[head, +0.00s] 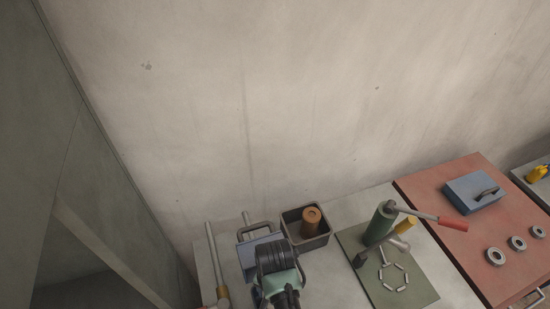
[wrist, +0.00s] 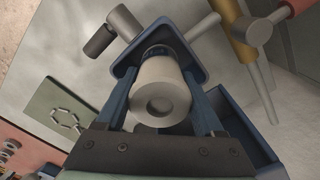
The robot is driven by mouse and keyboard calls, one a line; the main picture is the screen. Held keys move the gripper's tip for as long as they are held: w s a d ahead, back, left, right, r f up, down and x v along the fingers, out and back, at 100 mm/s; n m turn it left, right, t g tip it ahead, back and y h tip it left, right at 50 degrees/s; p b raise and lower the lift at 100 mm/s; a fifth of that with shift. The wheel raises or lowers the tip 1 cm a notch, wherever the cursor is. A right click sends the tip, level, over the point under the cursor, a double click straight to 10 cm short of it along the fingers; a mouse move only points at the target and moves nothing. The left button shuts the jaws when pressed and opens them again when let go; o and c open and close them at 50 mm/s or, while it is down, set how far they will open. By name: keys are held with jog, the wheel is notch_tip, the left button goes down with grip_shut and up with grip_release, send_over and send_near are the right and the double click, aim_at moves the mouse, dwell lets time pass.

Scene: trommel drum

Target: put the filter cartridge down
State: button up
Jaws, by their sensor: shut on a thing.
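In the wrist view, a pale grey cylinder with a round recess in its end, which looks like the filter cartridge (wrist: 159,92), sits between the two blue fingers of my gripper (wrist: 162,78). The gripper is shut on it. A blue frame-like part (wrist: 192,62) and a grey bar show just beyond the cartridge; I cannot tell whether it touches them. In the head view my dark wrist hides the fingers and the held cartridge. It is over the left part of the grey bench (head: 350,210).
A dark bin (head: 322,242) holding an orange-brown cylinder (head: 311,218) stands close right of my wrist. A blue-grey piece (head: 245,256) with a handle is left. Further right are a green mat (head: 411,290), a green cylinder with a red-ended lever (head: 380,225), and a red table (head: 440,222).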

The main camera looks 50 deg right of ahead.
jog(key=shift+f, duration=0.75)
jog(key=shift+f, duration=0.2)
jog(key=o, duration=1.5)
jog(key=shift+r, duration=0.1)
notch_tip(320, 180, up, 12)
jog(key=shift+r, duration=0.15)
